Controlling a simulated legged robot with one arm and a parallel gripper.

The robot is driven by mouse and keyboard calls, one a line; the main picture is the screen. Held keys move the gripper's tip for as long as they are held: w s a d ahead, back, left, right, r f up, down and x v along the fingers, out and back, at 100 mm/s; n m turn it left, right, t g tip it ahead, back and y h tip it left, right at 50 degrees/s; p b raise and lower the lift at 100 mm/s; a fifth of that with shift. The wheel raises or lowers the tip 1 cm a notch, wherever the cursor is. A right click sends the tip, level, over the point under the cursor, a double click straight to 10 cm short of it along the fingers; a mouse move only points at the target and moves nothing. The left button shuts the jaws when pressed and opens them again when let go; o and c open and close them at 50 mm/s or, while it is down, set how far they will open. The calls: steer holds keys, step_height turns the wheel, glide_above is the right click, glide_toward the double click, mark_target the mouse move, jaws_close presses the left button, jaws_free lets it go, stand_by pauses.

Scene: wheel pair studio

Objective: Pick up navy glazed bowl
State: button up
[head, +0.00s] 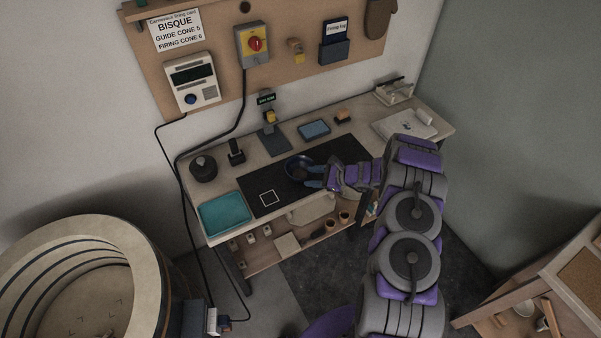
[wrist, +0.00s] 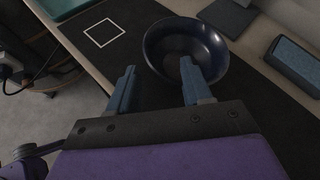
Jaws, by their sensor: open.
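The navy glazed bowl (head: 299,167) sits upright on the black mat (head: 262,180) on the workbench. In the wrist view the bowl (wrist: 165,38) is just ahead of my gripper (wrist: 157,82), with its dark inside facing up. My gripper (head: 314,177) is open, with its two blue fingers apart. In the wrist view the right finger overlaps the bowl's near rim, and the left finger is outside it to the left. I cannot tell whether either finger touches the bowl. Nothing is held between the fingers.
A white square outline (head: 269,198) marks the mat left of the bowl. A teal tray (head: 225,214) is at the bench's left end. A round kiln (head: 78,280) stands at the lower left.

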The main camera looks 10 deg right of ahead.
mark_target(298, 179)
steer(key=shift+w+a+f, duration=0.15)
steer(key=shift+a+f, duration=0.05)
steer(key=shift+f, duration=0.05)
steer(key=a, duration=0.2)
steer(key=w+a+f, duration=0.1)
steer(key=a, duration=0.1)
steer(key=w+a+f+b, duration=0.1)
steer(key=a, duration=0.1)
steer(key=shift+a+f, duration=0.1)
steer(key=shift+f, duration=0.05)
steer(key=shift+w+d, duration=0.1)
steer(key=shift+d, duration=0.75)
steer(key=shift+c, duration=1.1)
steer(key=shift+a, duration=0.7)
steer(key=c, duration=0.6)
jaws_close()
steer(key=shift+d, duration=0.4)
